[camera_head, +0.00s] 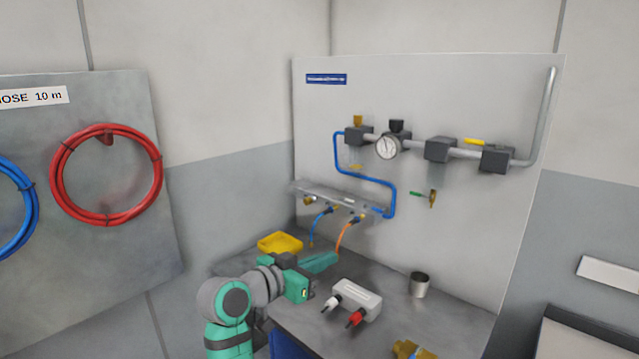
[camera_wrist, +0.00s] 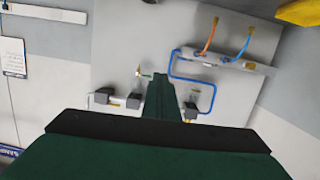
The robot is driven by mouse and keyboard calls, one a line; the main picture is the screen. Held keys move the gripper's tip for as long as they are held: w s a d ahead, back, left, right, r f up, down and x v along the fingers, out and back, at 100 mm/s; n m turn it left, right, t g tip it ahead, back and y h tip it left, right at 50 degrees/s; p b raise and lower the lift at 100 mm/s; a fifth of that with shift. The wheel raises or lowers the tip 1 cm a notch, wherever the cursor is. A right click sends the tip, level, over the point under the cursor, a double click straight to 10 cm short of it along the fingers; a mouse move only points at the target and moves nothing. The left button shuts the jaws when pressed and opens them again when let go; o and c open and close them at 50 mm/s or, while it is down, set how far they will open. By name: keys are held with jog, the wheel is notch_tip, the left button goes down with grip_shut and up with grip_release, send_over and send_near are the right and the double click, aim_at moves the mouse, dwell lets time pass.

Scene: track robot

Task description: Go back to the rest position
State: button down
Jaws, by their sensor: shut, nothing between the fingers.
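My gripper (camera_wrist: 160,80) shows in the wrist view as dark green fingers together, shut and empty, pointing toward the wall panel, which appears upside down there. In the head view my teal and grey arm is bent at the lower middle, above the left part of the workbench (camera_head: 400,325). My wrist is in front of the yellow tray, and a teal piece beside it reaches toward the panel; its fingertips are hard to make out there. Nothing hangs from the gripper.
The panel (camera_head: 470,80) carries a gauge (camera_head: 388,147), valves and a blue pipe (camera_head: 365,178). A yellow tray (camera_head: 280,243), a white box with white and red connectors (camera_head: 357,298), a metal cup (camera_head: 419,285) and a brass part (camera_head: 414,349) are on the bench. A red hose (camera_head: 62,180) hangs left.

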jog(key=s+f+n+t+y, duration=0.1)
jog(key=s+f+n+y, duration=0.15)
jog(key=f, duration=0.75)
jog(key=s+f+n+t+y, duration=0.15)
jog(key=f+n, duration=0.25)
jog(key=f, duration=0.7)
jog(key=s+f+n+y, duration=0.3)
jog(key=s+f+y, duration=0.1)
jog(key=s+f, duration=0.85)
jog(key=s+a+f+y, duration=0.1)
jog(key=s+f+y, duration=0.15)
jog(key=s, duration=0.65)
jog(key=s+a+f+y, duration=0.1)
jog(key=s+f, duration=0.3)
jog(key=s, duration=0.5)
jog(key=s+r, duration=0.3)
jog(key=s, duration=0.6)
jog(key=s+r+m+t, duration=0.1)
jog(key=s+r, duration=0.2)
jog(key=s, duration=0.5)
jog(key=shift+s+d+r, duration=0.35)
jog(key=shift+r, duration=0.05)
